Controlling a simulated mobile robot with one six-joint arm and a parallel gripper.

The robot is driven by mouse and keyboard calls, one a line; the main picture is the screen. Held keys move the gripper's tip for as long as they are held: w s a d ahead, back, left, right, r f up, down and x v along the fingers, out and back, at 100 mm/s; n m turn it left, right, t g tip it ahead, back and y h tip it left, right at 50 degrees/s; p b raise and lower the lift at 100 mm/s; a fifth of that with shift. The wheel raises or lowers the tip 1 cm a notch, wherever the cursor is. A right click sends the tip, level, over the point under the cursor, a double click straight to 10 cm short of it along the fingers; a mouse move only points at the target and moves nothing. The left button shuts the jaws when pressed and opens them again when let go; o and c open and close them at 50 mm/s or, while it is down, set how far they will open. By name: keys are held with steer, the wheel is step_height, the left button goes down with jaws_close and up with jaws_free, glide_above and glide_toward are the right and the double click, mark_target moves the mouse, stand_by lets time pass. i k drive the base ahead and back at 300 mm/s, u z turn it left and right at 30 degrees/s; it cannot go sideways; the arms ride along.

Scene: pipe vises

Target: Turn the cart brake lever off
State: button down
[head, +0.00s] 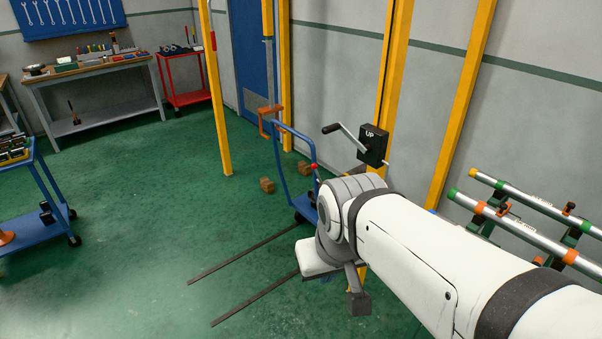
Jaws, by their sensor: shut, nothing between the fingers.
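A blue cart (283,178) with a tall curved handle stands at the centre, beyond my arm. A small red knob (314,166) shows at its right side; I cannot tell whether it is the end of the brake lever. My arm covers the lower right of the cart, and no brake lever can be made out clearly. My white arm reaches in from the lower right and its wrist end bends down in front of the cart. My gripper's fingers cannot be made out.
A black box (373,145) marked UP with a crank stands behind my arm. Yellow posts (215,90) rise nearby. Pipes (520,195) lie on stands at right. Another blue cart (40,235) is at left. Two dark strips (245,252) lie on the open green floor.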

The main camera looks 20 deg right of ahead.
mark_target(314, 166)
steer(key=u, duration=0.5)
steer(key=i, duration=1.9)
steer(key=z, duration=0.5)
